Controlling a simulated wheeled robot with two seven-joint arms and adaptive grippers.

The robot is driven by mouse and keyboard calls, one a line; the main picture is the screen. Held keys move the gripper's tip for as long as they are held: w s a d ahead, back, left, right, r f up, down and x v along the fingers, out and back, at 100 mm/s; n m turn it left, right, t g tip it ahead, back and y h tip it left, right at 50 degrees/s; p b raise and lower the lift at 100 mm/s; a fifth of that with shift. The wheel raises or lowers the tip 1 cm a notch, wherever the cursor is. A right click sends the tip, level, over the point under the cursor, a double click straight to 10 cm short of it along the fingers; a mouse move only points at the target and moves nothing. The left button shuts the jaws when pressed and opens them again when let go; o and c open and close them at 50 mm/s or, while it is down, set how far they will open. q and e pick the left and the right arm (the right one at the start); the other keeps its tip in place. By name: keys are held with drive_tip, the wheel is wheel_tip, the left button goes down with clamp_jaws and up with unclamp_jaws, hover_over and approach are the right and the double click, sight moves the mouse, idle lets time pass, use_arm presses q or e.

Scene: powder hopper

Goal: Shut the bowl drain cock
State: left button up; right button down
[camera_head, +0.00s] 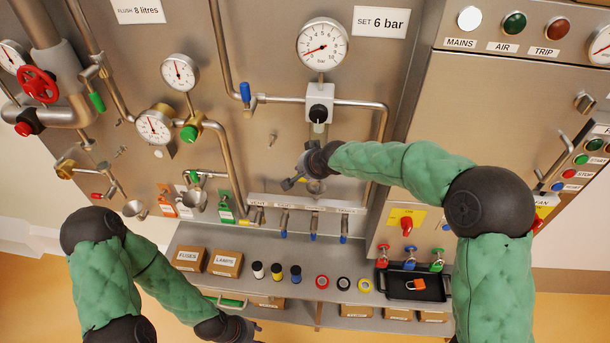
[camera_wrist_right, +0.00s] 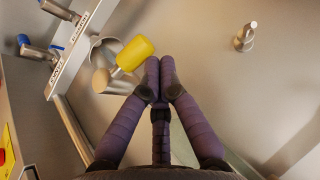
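In the right wrist view a yellow handle (camera_wrist_right: 135,53), which looks like the bowl drain cock's lever, lies at a slant with a round tan end (camera_wrist_right: 102,80). It is just left of the fingertips of my right gripper (camera_wrist_right: 160,62). The fingers are drawn together with nothing visible between them; I cannot tell whether they touch the lever. A grey cup (camera_wrist_right: 108,55) is behind the lever. In the head view my right gripper (camera_head: 291,184) is below the regulator (camera_head: 319,100), and the lever is hidden. My left gripper (camera_head: 250,332) is low, partly cut off by the frame's bottom edge.
A rail of blue-tipped taps (camera_head: 305,203) runs below my right gripper. A pipe (camera_head: 381,135) descends on the right. A shelf with boxes (camera_head: 227,263) and a black tray (camera_head: 415,285) is below. A short metal stub (camera_wrist_right: 245,37) projects from the panel.

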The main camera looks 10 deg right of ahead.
use_arm(q)
drive_tip(key=shift+f+b, duration=1.3)
drive_tip(key=shift+f, duration=0.35)
use_arm(e)
drive_tip(key=shift+w+a+f, duration=0.1)
drive_tip(key=shift+a+f, duration=0.35)
drive_tip(key=shift+r, duration=0.1)
